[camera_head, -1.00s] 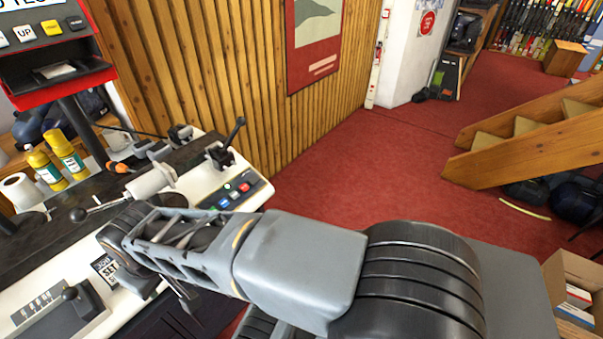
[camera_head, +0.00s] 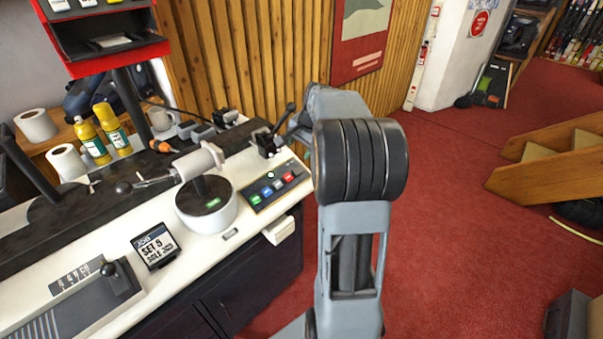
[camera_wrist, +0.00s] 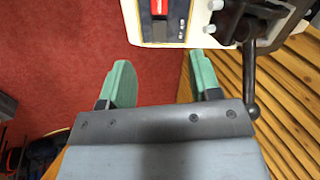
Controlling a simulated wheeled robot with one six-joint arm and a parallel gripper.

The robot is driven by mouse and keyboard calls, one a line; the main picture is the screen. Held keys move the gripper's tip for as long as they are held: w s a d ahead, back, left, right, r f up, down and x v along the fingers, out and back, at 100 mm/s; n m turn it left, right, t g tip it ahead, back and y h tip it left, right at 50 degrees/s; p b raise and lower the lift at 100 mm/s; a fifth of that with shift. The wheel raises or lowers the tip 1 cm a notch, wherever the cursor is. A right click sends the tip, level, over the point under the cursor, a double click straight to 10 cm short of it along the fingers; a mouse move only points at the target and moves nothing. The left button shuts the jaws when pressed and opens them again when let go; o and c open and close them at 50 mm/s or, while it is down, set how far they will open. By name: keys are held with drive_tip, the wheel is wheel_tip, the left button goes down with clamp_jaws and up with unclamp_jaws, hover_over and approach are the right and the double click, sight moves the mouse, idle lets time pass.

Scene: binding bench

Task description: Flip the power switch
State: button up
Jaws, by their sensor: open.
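My gripper (camera_wrist: 162,68) is open and empty in the wrist view, with its two green fingertips apart over red carpet. Beyond the fingertips, at the top, is a grey panel with a red piece (camera_wrist: 159,7) and a black square below it; I cannot tell whether this is the power switch.
A black lever (camera_head: 290,107) rises by the panel; its arm and ball also show right of my gripper in the wrist view (camera_wrist: 252,108). A slatted wood wall (camera_head: 265,60) stands behind the bench (camera_head: 100,300).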

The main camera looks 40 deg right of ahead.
drive_tip(key=m, duration=0.2)
approach(299, 170)
drive_tip(key=b+x, duration=0.1)
drive_tip(key=x, duration=0.7)
drive_tip(key=shift+w+d+f+b, duration=0.1)
drive_tip(key=shift+f+b, duration=0.1)
drive_tip(key=shift+b, duration=0.1)
